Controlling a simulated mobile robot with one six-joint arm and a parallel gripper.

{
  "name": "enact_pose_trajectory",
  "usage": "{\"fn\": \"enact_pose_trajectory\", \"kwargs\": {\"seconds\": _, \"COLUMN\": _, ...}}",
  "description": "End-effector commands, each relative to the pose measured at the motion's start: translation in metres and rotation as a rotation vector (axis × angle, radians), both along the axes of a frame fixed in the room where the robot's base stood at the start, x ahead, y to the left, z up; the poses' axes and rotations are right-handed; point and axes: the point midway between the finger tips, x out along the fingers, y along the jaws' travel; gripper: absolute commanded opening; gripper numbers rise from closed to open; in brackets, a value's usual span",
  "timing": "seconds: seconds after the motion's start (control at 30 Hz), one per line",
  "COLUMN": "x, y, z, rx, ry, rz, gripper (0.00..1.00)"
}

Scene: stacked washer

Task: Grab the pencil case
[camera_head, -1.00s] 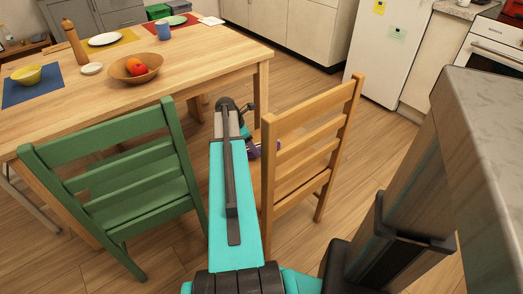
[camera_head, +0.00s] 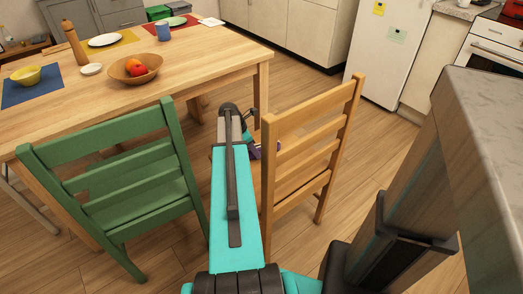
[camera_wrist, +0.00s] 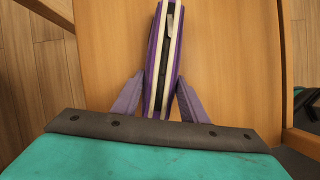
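The pencil case (camera_wrist: 164,58) is purple with a white-edged dark zip along its middle and a grey zip pull. In the wrist view it is on or just above the wooden seat of the light wood chair (camera_head: 318,142). My gripper (camera_wrist: 160,77) has one purple-grey finger along each side of the case, close against its edges. I cannot tell whether both fingers press on it. The near end of the case is hidden behind the gripper body. In the head view my arm hides most of the gripper, and only a small bit of purple shows beside the chair back.
A green chair (camera_head: 120,173) stands to the left of my arm. The wooden table (camera_head: 185,62) behind holds a fruit bowl (camera_head: 120,77), plates and a pepper mill (camera_head: 75,42). A white fridge (camera_head: 388,58) stands back right. Floor between table and fridge is clear.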

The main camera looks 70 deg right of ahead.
Motion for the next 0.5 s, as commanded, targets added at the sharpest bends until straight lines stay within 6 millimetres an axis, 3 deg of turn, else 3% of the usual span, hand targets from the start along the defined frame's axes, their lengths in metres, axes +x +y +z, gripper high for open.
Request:
{"fn": "enact_pose_trajectory", "kwargs": {"seconds": 0.03, "x": -0.0002, "y": 0.0003, "z": -0.0001, "rx": 0.001, "ry": 0.001, "rz": 0.000, "gripper": 0.26}}
{"fn": "enact_pose_trajectory", "kwargs": {"seconds": 0.1, "x": -0.0002, "y": 0.0002, "z": -0.0001, "rx": 0.001, "ry": 0.001, "rz": 0.000, "gripper": 0.14}}
{"fn": "enact_pose_trajectory", "kwargs": {"seconds": 0.13, "x": -0.0002, "y": 0.0000, "z": 0.0002, "rx": 0.001, "ry": 0.001, "rz": 0.000, "gripper": 0.13}}
{"fn": "enact_pose_trajectory", "kwargs": {"seconds": 0.5, "x": -0.0004, "y": 0.0000, "z": 0.0051, "rx": 0.000, "ry": 0.000, "rz": -0.001, "gripper": 0.13}}
